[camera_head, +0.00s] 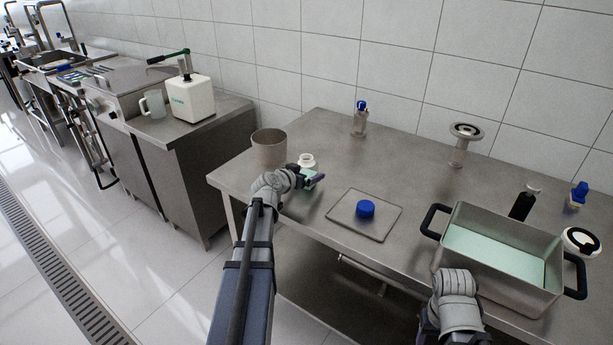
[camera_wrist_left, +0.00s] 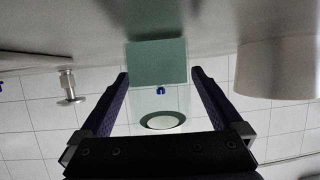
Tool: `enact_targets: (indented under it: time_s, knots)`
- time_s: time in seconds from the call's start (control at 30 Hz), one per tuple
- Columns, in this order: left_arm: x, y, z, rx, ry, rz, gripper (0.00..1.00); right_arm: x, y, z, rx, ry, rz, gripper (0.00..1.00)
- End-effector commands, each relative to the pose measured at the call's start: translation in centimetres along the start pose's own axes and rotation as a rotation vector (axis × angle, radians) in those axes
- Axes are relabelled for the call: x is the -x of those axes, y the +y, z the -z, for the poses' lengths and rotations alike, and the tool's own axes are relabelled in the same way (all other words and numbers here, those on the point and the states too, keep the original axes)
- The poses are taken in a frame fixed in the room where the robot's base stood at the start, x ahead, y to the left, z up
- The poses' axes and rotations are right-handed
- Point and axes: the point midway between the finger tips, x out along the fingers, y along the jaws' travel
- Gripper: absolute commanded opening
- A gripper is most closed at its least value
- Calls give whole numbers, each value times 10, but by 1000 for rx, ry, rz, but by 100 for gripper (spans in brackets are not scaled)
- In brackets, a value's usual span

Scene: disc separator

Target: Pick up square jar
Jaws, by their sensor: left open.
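The square jar (camera_head: 309,172) stands on the steel table, with a pale open round mouth and a green lower part. My left gripper (camera_head: 312,181) is at its near side in the head view and partly covers it. In the left wrist view the jar (camera_wrist_left: 158,62) appears upside down between the two dark fingers of my left gripper (camera_wrist_left: 160,78). Gaps show on both sides of the jar, so the fingers are open around it without visible grip. Only a grey joint of my right arm shows at the lower right; its fingers are out of sight.
A blue cap (camera_head: 365,208) lies on a shallow tray (camera_head: 345,228). A handled steel bin (camera_head: 500,265) stands right. The table's back middle has free room.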

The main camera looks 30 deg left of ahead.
Motion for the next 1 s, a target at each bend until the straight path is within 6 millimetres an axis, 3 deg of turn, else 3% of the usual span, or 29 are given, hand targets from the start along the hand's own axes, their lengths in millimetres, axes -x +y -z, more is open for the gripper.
enact_targets:
  time_s: [0.17, 1.0]
  knots:
    - [1, 0, 0, 0, 0, 0, 98, 1, 0, 0, 0, 0, 0, 61]
    - [1, 0, 0, 0, 0, 0, 3, 1, 0, 0, 0, 0, 0, 61]
